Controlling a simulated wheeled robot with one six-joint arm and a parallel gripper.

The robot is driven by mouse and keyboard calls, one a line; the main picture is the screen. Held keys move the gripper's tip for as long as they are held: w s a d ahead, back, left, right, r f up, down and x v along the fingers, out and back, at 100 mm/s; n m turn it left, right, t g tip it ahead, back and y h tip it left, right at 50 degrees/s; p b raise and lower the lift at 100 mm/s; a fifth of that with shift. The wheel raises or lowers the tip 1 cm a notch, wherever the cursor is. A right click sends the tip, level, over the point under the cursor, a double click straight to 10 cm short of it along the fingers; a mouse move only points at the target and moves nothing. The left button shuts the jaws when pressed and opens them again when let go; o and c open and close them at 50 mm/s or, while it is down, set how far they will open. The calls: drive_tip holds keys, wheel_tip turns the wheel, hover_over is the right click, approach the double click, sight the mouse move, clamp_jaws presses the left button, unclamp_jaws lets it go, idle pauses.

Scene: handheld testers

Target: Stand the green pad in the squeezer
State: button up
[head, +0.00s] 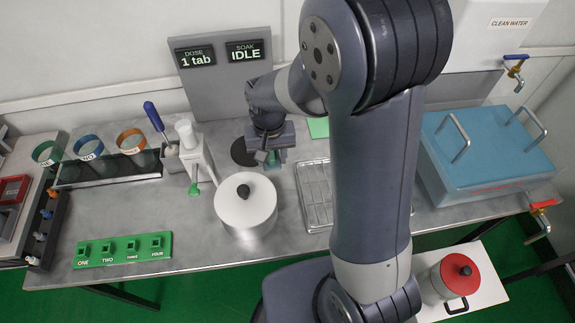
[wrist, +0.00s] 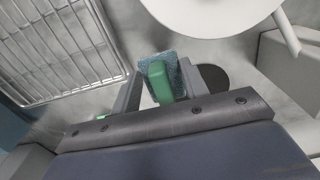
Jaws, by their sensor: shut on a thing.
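My gripper (head: 268,158) is over the middle of the bench. In the wrist view (wrist: 162,88) its two fingers are shut on the green pad (wrist: 160,82). The pad has a green block on a blue-grey, sponge-like body, and its lower part is hidden between the fingers. In the head view only a bit of green shows at the fingertips. A white upright device with a green-tipped lever (head: 194,165), which looks like the squeezer, stands to the left of my gripper, apart from it. Its inside cannot be made out.
A white lidded pot (head: 245,203) stands just in front of my gripper, with a wire rack (head: 314,194) to the right. A dark disc (head: 241,152) lies beside the gripper. A blue-handled tool (head: 155,118) stands left of the device. The front left bench is clear behind the green numbered block (head: 123,249).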

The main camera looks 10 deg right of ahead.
sight(273, 179)
wheel_tip(273, 179, down, 7)
drive_tip(key=shift+r, duration=0.15)
idle(0.4)
drive_tip(key=shift+f, duration=0.2)
drive_tip(key=o, duration=1)
